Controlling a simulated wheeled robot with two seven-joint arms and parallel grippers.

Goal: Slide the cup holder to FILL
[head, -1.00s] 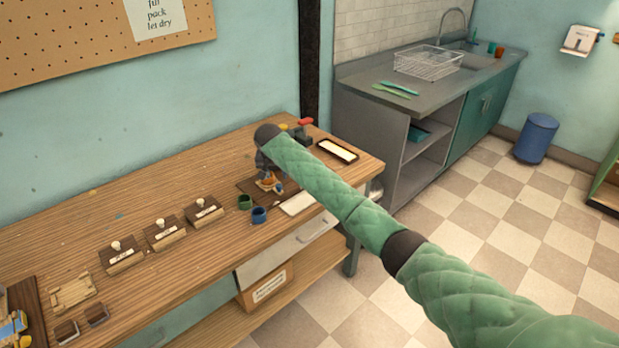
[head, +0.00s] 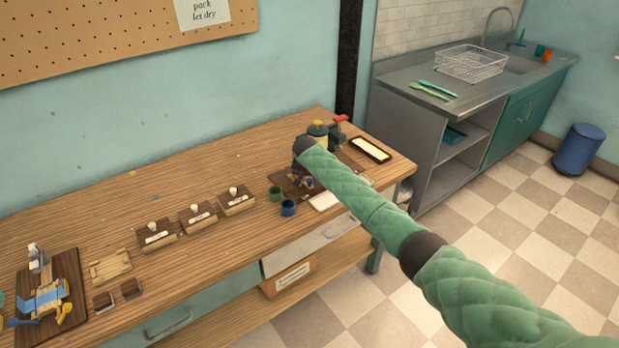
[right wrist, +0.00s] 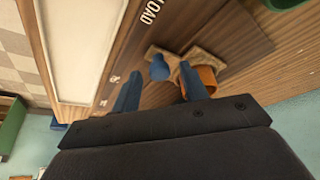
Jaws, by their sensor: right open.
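The cup holder (right wrist: 165,53) is a small pale wooden block with a blue upright knob (right wrist: 160,69), on a dark brown board (right wrist: 125,40). An orange cup (right wrist: 208,76) is at the holder, partly behind one finger. The word LOAD is printed on the board near the holder; no FILL label is readable. My right gripper (right wrist: 161,90) is open, its two blue fingers on either side of the knob with gaps visible; contact is unclear. In the head view my right gripper (head: 303,182) is low over the board and hides most of the holder. My left gripper is out of view.
A yellow-topped device (head: 318,130) and a red-handled one (head: 339,122) stand behind. Several labelled wooden blocks (head: 198,217) line the bench (head: 190,165). A white-faced tray (head: 371,149) lies right.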

